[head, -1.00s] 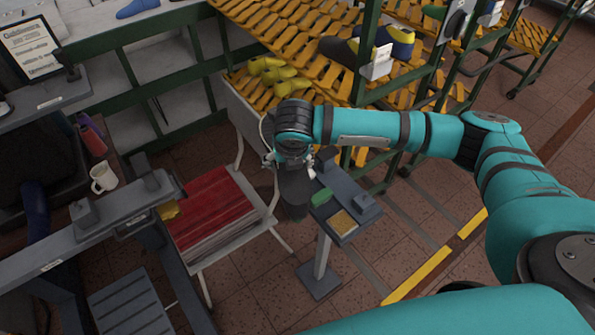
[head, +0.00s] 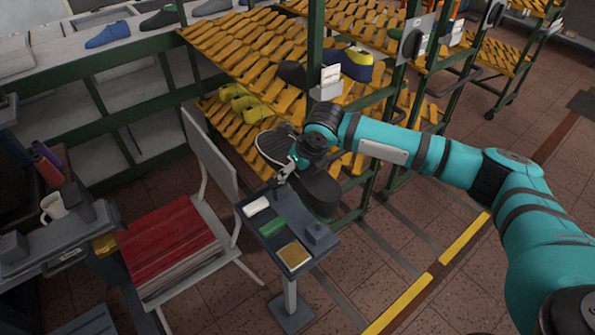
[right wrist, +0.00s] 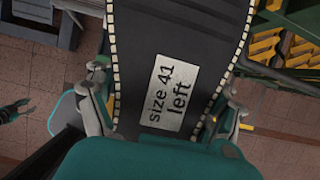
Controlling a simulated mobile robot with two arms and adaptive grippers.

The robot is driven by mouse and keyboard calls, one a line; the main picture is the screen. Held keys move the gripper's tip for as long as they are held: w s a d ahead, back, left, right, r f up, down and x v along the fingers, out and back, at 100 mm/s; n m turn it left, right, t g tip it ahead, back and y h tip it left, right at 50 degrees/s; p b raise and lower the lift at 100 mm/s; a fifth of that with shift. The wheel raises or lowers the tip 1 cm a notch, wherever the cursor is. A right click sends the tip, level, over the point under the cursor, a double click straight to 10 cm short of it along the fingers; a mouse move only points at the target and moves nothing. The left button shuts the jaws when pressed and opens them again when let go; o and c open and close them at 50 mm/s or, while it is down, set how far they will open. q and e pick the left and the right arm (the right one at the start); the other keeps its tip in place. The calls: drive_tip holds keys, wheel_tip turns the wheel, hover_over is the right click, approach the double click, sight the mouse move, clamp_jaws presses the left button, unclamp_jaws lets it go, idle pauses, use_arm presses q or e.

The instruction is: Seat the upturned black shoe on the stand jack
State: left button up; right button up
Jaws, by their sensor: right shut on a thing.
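The stand's top carries a white piece (head: 257,207), a green block (head: 271,228) and a tan pad (head: 293,256). A chair with a red stack (head: 170,245) stands left of it. A yellow-slatted rack (head: 240,60) is close behind. Floor is clear right of the stand.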

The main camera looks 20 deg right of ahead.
drive_tip(key=shift+d+f+b, duration=0.15)
drive_tip(key=shift+f+b, duration=0.45)
drive_tip(key=shift+f, duration=0.3)
wheel_tip(320, 180, down, 6)
drive_tip(key=b, duration=0.2)
drive_tip(key=shift+w+f, duration=0.1)
drive_tip(key=shift+f, duration=0.05)
idle(0.9)
drive_tip(key=o, duration=1.6)
drive_tip(key=shift+o, duration=0.4)
drive_tip(key=shift+f, duration=0.1)
